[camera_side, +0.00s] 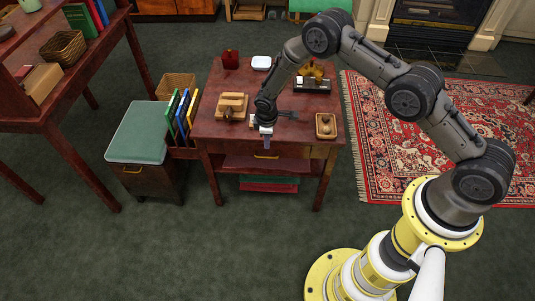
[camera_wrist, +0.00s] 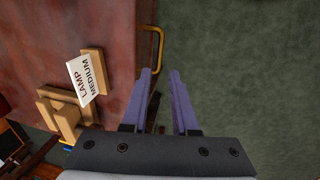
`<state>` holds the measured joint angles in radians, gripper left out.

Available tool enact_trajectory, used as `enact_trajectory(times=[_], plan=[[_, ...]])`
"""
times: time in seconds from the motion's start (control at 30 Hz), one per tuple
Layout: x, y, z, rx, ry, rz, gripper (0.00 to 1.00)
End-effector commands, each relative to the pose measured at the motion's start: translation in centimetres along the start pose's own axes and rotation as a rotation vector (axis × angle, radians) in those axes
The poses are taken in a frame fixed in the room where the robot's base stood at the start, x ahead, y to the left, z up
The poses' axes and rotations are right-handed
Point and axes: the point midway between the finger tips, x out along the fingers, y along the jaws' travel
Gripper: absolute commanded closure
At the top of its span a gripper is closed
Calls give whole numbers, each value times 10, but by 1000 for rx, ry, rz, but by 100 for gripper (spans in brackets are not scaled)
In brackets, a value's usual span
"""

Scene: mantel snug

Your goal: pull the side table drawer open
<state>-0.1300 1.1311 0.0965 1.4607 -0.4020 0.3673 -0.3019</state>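The dark red-brown side table (camera_side: 222,133) stands in the middle of the side view. Its drawer front is below the top's near edge and looks shut. The brass drawer handle (camera_side: 266,156) is at the middle of that front. In the wrist view the handle (camera_wrist: 158,45) sticks out past the table edge, ahead of my fingertips. My gripper (camera_side: 267,144) points down at the table's front edge, just above the handle. Its two purple fingers (camera_wrist: 160,72) are parted with an empty gap between them, apart from the handle.
A card reading "LAMP MEDIUM" (camera_wrist: 84,80) stands in a wooden holder on the tabletop, close to my gripper. A wooden box (camera_side: 326,126) sits at the top's right corner. A green-topped stool (camera_side: 137,130) and books (camera_side: 180,112) stand left. The carpet in front (camera_side: 240,240) is clear.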

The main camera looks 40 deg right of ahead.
Motion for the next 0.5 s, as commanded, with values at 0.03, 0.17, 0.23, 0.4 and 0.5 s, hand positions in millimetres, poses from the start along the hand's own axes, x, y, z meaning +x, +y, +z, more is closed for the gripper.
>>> enact_trajectory(times=[0.03, 0.17, 0.23, 0.4, 0.5], plan=[[11, 0, 1, 0, -2, -1, 73], [35, 0, 1, 1, -2, -1, 73], [48, 0, 1, 1, -2, -1, 73], [76, 0, 1, 0, -1, 0, 73], [89, 0, 1, 0, -1, 0, 73]])
